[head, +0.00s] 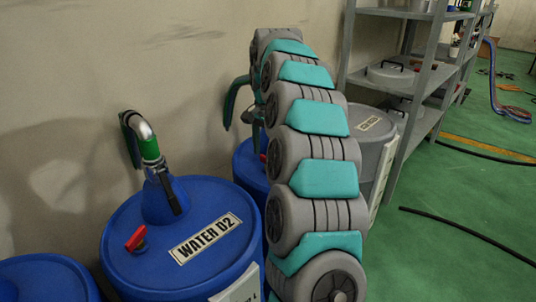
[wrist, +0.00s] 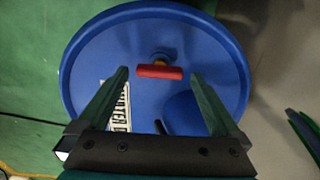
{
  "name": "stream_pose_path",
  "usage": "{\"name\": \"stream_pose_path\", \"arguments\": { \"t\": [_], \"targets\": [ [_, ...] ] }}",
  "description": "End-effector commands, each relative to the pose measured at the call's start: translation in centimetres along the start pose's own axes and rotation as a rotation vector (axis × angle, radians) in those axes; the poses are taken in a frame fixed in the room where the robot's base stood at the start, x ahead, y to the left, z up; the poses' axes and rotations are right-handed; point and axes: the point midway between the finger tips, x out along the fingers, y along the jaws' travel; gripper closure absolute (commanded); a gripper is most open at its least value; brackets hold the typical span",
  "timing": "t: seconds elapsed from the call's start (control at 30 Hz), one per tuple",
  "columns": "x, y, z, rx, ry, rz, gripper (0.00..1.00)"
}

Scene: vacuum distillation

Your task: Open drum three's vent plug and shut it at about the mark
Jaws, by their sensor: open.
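In the wrist view a blue drum lid (wrist: 95,60) fills the middle, with a red T-shaped vent plug handle (wrist: 160,72) on a yellowish stem. My gripper (wrist: 160,74) is open, its two dark green fingers pointing at the handle from either side. A gap shows on both sides, and I cannot tell how far above it they are. A white label (wrist: 117,105) is partly hidden by the left finger, its number unreadable. In the head view a blue drum (head: 248,165) stands mostly hidden behind my arm. I can see no mark.
The drum labelled WATER D2 (head: 125,225) stands nearer, with its own red plug (head: 136,238) and a hose fitting (head: 150,150). A grey drum (head: 372,135) and a metal shelf (head: 425,90) stand beyond my arm. Black hoses (head: 470,240) lie on the green floor at right.

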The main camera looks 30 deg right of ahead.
Motion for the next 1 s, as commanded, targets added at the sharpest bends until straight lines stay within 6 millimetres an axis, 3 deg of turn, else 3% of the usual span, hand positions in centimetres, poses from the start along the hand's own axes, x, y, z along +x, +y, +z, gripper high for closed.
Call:
{"name": "stream_pose_path", "arguments": {
  "t": [0.47, 1.0],
  "targets": [
    [0.94, 0.05, 0.03, 0.000, -0.001, 0.001, 0.01],
    [0.92, 0.03, 0.03, 0.000, -0.001, 0.001, 0.62]
  ]
}}
